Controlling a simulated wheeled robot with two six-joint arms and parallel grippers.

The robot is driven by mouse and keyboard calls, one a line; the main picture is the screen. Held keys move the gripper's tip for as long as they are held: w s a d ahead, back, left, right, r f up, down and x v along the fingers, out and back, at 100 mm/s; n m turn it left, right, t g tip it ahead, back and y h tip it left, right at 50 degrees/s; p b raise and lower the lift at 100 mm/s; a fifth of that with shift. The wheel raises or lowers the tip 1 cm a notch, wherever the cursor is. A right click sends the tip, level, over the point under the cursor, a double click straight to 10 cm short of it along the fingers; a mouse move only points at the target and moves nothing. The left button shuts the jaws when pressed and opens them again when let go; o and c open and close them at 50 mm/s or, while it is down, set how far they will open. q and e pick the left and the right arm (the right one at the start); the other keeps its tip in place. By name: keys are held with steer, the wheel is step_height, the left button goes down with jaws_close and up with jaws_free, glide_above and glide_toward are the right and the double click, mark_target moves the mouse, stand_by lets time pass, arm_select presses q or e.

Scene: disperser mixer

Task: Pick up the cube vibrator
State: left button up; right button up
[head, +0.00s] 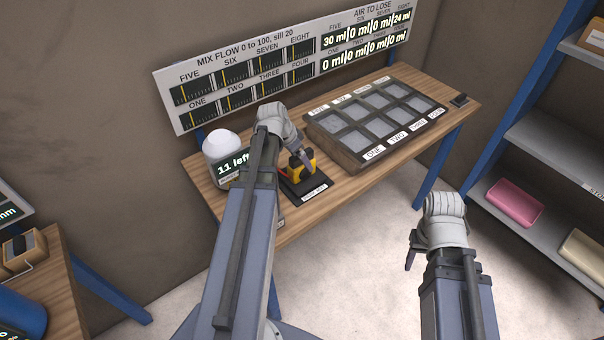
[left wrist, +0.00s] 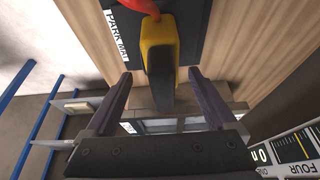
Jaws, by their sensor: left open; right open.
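The cube vibrator is a yellow and black block (head: 297,170) standing on a dark park mat (head: 318,188) near the front edge of the wooden table. In the left wrist view the vibrator (left wrist: 158,55) shows its yellow body, black part and a red piece on top. My left gripper (left wrist: 159,76) is open, with one finger on each side of the vibrator; gaps show between them. In the head view its fingers partly cover the vibrator. My right gripper (head: 411,257) hangs over the floor right of the table, empty.
A white-lidded jar (head: 221,143) with a display reading "11 left" stands left of the mat. A dark tray of several square compartments (head: 345,150) lies to the right. A panel of gauges (head: 245,75) runs behind. Shelves (head: 560,150) stand at the far right.

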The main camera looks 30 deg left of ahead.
arm_select(q)
steer(key=b+x, duration=0.4)
steer(key=x, duration=0.1)
steer(key=shift+w+a+f+b, duration=0.15)
steer(key=shift+b, duration=0.2)
jaws_close()
stand_by(0.7)
